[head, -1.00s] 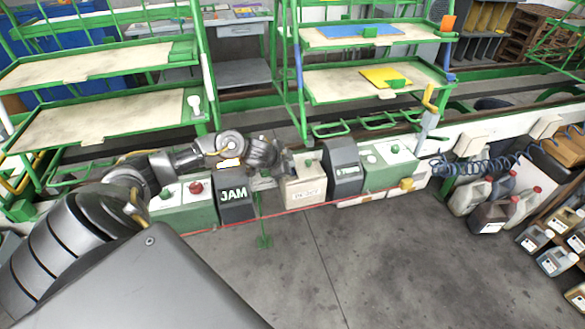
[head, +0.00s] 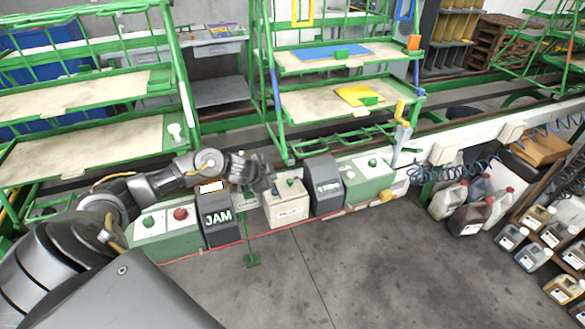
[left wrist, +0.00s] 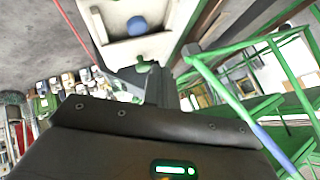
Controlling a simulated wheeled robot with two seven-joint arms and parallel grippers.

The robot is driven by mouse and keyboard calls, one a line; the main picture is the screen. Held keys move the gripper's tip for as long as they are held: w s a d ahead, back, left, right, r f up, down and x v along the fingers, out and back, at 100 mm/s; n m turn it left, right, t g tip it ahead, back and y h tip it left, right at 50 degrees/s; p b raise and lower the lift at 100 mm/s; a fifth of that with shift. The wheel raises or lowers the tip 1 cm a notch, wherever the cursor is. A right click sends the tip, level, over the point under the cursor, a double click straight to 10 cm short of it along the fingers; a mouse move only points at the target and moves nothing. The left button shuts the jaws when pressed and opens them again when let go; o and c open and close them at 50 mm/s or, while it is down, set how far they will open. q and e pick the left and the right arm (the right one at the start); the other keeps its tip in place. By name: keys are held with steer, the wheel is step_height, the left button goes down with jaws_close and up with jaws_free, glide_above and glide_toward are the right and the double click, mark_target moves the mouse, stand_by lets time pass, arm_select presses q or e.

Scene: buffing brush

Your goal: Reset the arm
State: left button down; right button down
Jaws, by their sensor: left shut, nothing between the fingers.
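My left arm comes in from the left in the head view. Its gripper (head: 258,174) is shut and empty. It hangs above and slightly left of a beige control box (head: 288,211) with a green button (head: 290,182) on top. I cannot tell from the head view whether it touches the box. The left wrist view shows my dark gripper body across the bottom. A pale box (left wrist: 125,52) with a blue button (left wrist: 137,25) and a green button (left wrist: 143,66) lies beyond it. My right gripper is in neither view.
A dark JAM box (head: 221,232) and a green-and-white panel (head: 165,235) with a red button stand left of the beige box. Another dark box (head: 323,186) stands right. Green shelf racks (head: 345,100) rise behind. Jugs (head: 447,200) stand right. The grey floor in front is clear.

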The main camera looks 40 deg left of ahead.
arm_select(q)
steer(key=s+d+f+n, duration=0.1)
steer(key=s+d+f, duration=0.35)
steer(key=d, duration=0.25)
steer(key=s+d+f, duration=0.3)
steer(key=s+d, duration=0.2)
steer(key=d, duration=0.3)
steer(key=s+d+n+g, duration=0.3)
steer(key=s, duration=0.9)
steer(key=s+d+n+g, duration=0.2)
steer(key=s+d+n, duration=0.1)
steer(key=s, duration=0.9)
steer(key=s+f+g, duration=0.2)
steer(key=s+f, duration=0.1)
steer(key=f, duration=2.6)
steer(key=s+a+f+g, duration=0.1)
steer(key=s+a+f, duration=0.1)
steer(key=s+f, duration=1.1)
steer(key=shift+s+a+f+m, duration=0.2)
steer(key=shift+s+a+m, duration=0.1)
steer(key=shift+s, duration=0.9)
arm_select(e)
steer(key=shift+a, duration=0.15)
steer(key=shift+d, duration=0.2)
